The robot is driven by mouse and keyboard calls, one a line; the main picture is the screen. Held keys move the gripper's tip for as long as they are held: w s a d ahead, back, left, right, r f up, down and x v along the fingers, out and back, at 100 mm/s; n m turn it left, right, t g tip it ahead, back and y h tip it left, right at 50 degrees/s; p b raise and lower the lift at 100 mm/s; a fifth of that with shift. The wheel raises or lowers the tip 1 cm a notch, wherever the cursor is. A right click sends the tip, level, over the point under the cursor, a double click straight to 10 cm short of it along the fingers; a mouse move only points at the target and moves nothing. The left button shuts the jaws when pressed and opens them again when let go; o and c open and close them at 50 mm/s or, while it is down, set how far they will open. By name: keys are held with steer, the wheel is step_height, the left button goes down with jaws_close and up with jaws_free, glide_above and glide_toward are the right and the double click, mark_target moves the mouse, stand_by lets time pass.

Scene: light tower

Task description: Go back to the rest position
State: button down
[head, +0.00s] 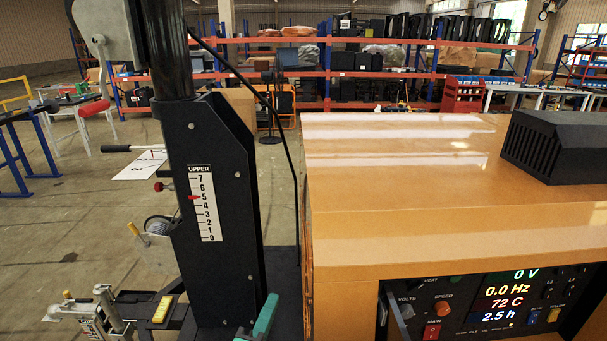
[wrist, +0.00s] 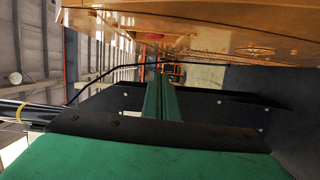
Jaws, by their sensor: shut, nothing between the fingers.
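My gripper (wrist: 161,84) shows in the wrist view as two green fingers pressed together, with nothing between them. In the head view a teal part of my gripper (head: 265,317) shows at the bottom edge, between the black mast base (head: 217,190) and the orange cabinet (head: 400,235). The cabinet also shows across the top of the wrist view (wrist: 220,25). I see no clear contact between the fingers and the tower.
The control panel (head: 480,308) at lower right reads 0 V, 0.0 Hz, 72 C and 2.5 h. The mast's UPPER scale (head: 206,203) has a red pointer near 5. A crank winch (head: 107,40) is at upper left. Open floor (head: 75,235) lies left of the mast.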

steer(key=s+d+f+m+g+y, duration=0.1)
steer(key=s+f+m+y, duration=0.1)
steer(key=s+f, duration=0.6)
steer(key=s+d+f+m+y, duration=0.2)
steer(key=s+f, duration=0.4)
steer(key=f, duration=0.4)
steer(key=s+d+m, duration=0.2)
steer(key=s+m, duration=0.1)
steer(key=s, duration=0.4)
steer(key=s+d+f+m, duration=0.1)
steer(key=s+m, duration=0.3)
steer(key=s, duration=0.3)
steer(key=s+d+f+m+g, duration=0.1)
steer(key=s+d+m, duration=0.1)
steer(key=s+m, duration=0.2)
steer(key=s, duration=0.3)
steer(key=shift+s+d+h, duration=0.3)
steer(key=shift+s, duration=0.1)
steer(key=shift+s, duration=0.1)
